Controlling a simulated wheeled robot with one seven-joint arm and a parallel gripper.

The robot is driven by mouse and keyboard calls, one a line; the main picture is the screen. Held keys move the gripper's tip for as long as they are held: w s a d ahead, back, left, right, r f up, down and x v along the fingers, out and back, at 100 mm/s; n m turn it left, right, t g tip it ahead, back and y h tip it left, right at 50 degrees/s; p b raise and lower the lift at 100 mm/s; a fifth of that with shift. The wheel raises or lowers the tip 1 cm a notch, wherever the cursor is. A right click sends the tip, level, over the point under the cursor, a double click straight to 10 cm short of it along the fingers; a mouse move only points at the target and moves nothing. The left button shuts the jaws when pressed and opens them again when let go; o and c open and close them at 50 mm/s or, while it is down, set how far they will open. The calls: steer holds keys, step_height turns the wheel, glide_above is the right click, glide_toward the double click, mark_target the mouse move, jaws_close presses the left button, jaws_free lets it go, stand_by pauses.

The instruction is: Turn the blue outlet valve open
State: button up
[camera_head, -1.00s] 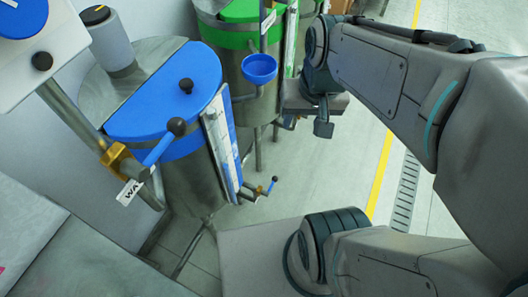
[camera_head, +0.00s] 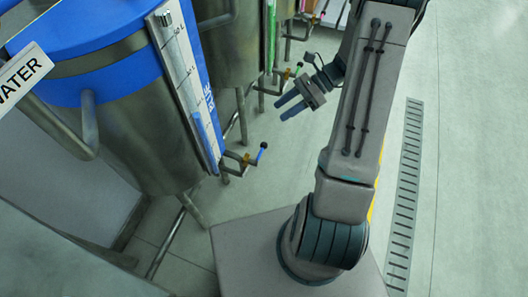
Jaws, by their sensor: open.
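The blue outlet valve (camera_head: 262,153) is a small blue lever on a brass fitting at the end of a short pipe. The pipe comes out low on the front of the blue-topped steel drum (camera_head: 145,140). My gripper (camera_head: 282,110) is open and empty, its two blue-grey fingers pointing left. In the picture it is above and slightly right of the valve, apart from it. The lever stands up, tilted a little right.
A white and blue level gauge (camera_head: 188,95) runs down the blue drum's front, left of the valve. A second steel drum (camera_head: 228,50) with a green-handled outlet valve (camera_head: 298,68) stands behind. The floor right of the valves is open, with a drain grate (camera_head: 406,190).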

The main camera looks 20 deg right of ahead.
steer(key=w+d+f+m+t+y+b, duration=0.1)
steer(key=d+f+m+t+y+b, duration=0.15)
steer(key=f, duration=0.55)
steer(key=w+d+f+m+t+y+b, duration=0.1)
steer(key=f+m+b, duration=0.25)
steer(key=f, duration=0.35)
steer(key=m+t+b, duration=0.6)
steer(key=m, duration=0.2)
glide_toward(264, 145)
steer(key=shift+g+y, duration=0.25)
steer(key=shift+y, duration=0.1)
steer(key=x, duration=0.3)
steer(key=f+b+x, duration=0.1)
steer(key=x, duration=0.2)
steer(key=w+b+x, duration=0.1)
steer(key=x, duration=0.3)
steer(key=shift+d+f, duration=0.2)
steer(key=shift+f, duration=0.2)
jaws_close()
